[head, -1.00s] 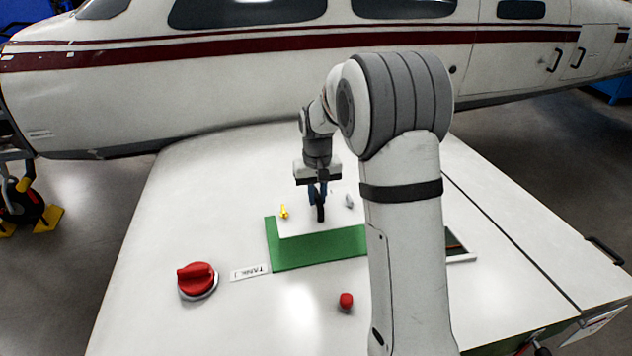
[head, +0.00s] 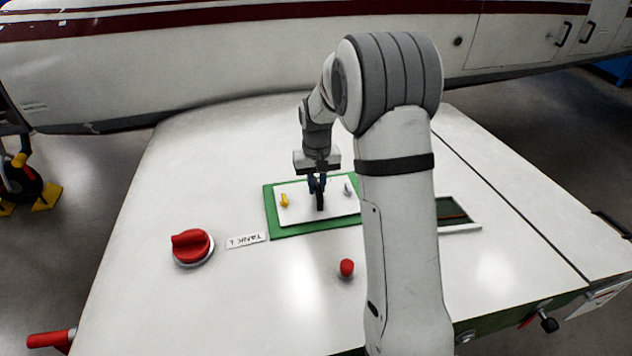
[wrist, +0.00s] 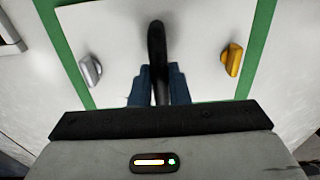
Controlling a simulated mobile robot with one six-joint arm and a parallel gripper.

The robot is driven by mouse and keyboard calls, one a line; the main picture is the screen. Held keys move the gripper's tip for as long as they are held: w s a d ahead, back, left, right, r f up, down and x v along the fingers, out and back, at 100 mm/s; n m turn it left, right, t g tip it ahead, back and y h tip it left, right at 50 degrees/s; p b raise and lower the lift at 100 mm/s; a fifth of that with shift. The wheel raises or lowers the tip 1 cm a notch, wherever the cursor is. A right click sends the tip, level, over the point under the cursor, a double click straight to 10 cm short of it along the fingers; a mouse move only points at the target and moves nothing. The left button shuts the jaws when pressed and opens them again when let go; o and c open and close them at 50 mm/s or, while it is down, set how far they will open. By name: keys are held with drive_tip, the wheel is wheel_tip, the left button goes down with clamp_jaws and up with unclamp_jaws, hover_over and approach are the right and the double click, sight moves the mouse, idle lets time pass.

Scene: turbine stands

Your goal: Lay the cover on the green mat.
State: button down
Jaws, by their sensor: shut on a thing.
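The cover (head: 300,213) is a white flat panel with a black handle (wrist: 157,50), a yellow latch (head: 284,201) and a silver latch (head: 347,189). My gripper (head: 318,190) is shut on the black handle in the middle of the cover. The green mat (head: 285,233) shows as a border around the cover on the white wing surface. The cover looks level and low over the mat; I cannot tell whether it touches. In the wrist view the green mat (wrist: 249,50) shows on both sides of the cover (wrist: 197,35).
A small red knob (head: 346,268) stands in front. A dark rectangular opening (head: 452,211) with a pale edge is at the right. The aircraft fuselage (head: 230,60) stands behind.

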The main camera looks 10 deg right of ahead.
sight(317, 185)
drive_tip(key=shift+f, duration=0.25)
idle(0.3)
drive_tip(key=c, duration=1.3)
unclamp_jaws()
drive_tip(key=shift+o, duration=0.8)
drive_tip(key=shift+r, duration=0.1)
drive_tip(key=shift+r+p, duration=1.95)
drive_tip(key=shift+r, duration=1.45)
drive_tip(key=shift+s+r, duration=0.1)
drive_tip(key=s+r+t+b, duration=0.1)
drive_tip(key=s+r, duration=0.3)
drive_tip(key=s, duration=0.3)
drive_tip(key=s+r+t+b, duration=0.1)
drive_tip(key=s+r, duration=0.4)
drive_tip(key=s, duration=0.3)
drive_tip(key=s+f+t+b, duration=0.1)
drive_tip(key=s, duration=1.3)
drive_tip(key=shift+s+b, duration=0.15)
drive_tip(key=shift+b, duration=0.2)
